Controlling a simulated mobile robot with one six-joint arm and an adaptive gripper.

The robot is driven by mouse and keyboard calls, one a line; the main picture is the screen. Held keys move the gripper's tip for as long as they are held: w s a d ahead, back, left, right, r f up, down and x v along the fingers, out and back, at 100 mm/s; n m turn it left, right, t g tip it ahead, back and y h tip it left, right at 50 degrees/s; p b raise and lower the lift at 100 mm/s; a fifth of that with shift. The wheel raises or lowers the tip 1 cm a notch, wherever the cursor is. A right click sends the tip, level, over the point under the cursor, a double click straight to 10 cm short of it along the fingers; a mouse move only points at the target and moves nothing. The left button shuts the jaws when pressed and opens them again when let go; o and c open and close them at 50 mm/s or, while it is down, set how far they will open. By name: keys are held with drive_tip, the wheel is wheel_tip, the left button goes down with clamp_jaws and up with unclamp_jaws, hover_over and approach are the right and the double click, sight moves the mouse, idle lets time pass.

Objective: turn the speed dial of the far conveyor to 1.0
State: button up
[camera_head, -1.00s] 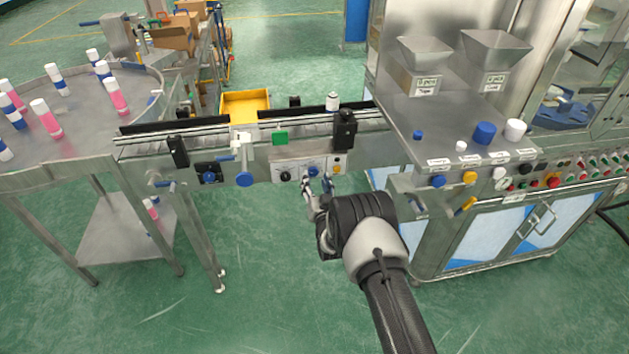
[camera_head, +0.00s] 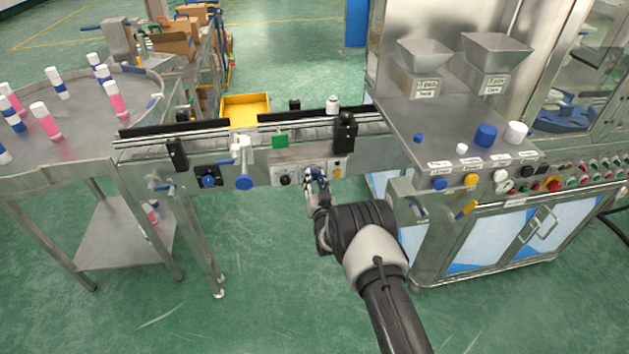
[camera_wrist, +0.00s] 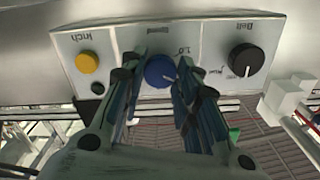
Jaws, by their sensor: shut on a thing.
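The speed dial is a blue round knob (camera_wrist: 160,71) on a pale control panel (camera_head: 296,165) fixed to the front of the conveyor. In the wrist view the panel appears upside down, with a "1.0" marking beside the blue knob. My gripper (camera_wrist: 159,82) has one finger on each side of the knob and is shut on it. A small light mark shows near the knob's edge; its exact setting is too small to read. In the head view my gripper (camera_head: 317,180) largely covers the knob.
A black "Belt" knob (camera_wrist: 246,60) and a yellow "Inch" button (camera_wrist: 87,62) flank the blue dial closely. A blue knob on a black plate (camera_head: 208,180) and a blue handwheel (camera_head: 243,183) sit further left. A white-capped container (camera_head: 332,104) stands on the conveyor.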

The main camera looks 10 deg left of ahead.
drive_tip(key=c, duration=0.4)
drive_tip(key=shift+o, duration=0.2)
drive_tip(key=shift+n+b, duration=0.3)
drive_tip(key=shift+b, duration=0.05)
drive_tip(key=n+b, duration=0.3)
drive_tip(key=n, duration=0.1)
drive_tip(key=shift+f+n, duration=0.1)
drive_tip(key=shift+n, duration=0.2)
drive_tip(key=n, duration=0.3)
drive_tip(key=shift+n, duration=1.8)
drive_tip(key=o, duration=1.1)
drive_tip(key=shift+c, duration=0.2)
